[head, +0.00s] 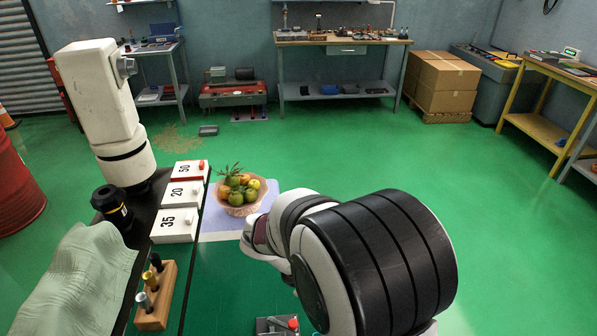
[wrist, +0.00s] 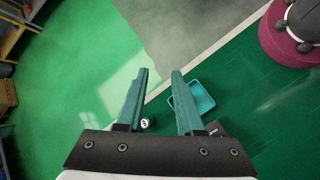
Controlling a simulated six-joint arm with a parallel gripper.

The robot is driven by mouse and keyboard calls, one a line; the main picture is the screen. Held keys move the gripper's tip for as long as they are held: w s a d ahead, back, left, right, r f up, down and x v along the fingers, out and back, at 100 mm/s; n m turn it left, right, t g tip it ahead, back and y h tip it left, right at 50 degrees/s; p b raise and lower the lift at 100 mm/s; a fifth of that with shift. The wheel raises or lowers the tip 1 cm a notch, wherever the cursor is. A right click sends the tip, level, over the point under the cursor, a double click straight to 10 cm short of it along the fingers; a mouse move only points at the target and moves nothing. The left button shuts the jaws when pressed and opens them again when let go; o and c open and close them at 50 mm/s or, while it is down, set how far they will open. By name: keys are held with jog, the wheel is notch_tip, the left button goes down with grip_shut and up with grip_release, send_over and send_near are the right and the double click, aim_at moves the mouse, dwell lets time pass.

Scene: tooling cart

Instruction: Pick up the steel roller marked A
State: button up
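In the head view, a wooden block (head: 155,300) at the lower left holds several upright pieces. One has a silver, steel-looking top (head: 143,300); no letter is readable on it. A brass piece (head: 149,279) and a dark piece (head: 156,261) stand behind it. In the wrist view, my gripper (wrist: 162,72) is open, with two teal fingers apart and nothing held between them. A small round white face with a dark mark (wrist: 145,123) shows below, near the base of the left finger. The mark is too small to read. My arm hides the gripper in the head view.
A teal tray (wrist: 205,95) lies beside the right finger. White boxes marked 50 (head: 186,170), 20 (head: 182,194) and 35 (head: 174,226) stand near a fruit basket (head: 237,195). A green cloth (head: 80,280) covers the left side. A grey tray (head: 263,326) sits bottom center.

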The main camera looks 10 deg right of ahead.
jog(key=w+a+f+n+t+h, duration=0.1)
jog(key=w+a+f+n+t, duration=0.1)
jog(key=w+f+n, duration=0.2)
jog(key=w+a+f+n+t+h, duration=0.2)
jog(key=w+f+n, duration=0.2)
jog(key=w+n, duration=0.1)
jog(key=w+a+f+n+t+h, duration=0.1)
jog(key=w+a+f+n+t, duration=0.1)
jog(key=w+f+n, duration=0.2)
jog(key=shift+w+f+t, duration=0.25)
jog(key=shift+f+t, duration=0.05)
jog(key=shift+n, duration=0.4)
jog(key=x, duration=0.4)
jog(key=shift+w+d+f, duration=0.1)
jog(key=shift+w+f, duration=0.1)
jog(key=shift+w, duration=0.05)
jog(key=shift+w+d+f, duration=0.1)
jog(key=shift+d, duration=0.15)
grip_shut()
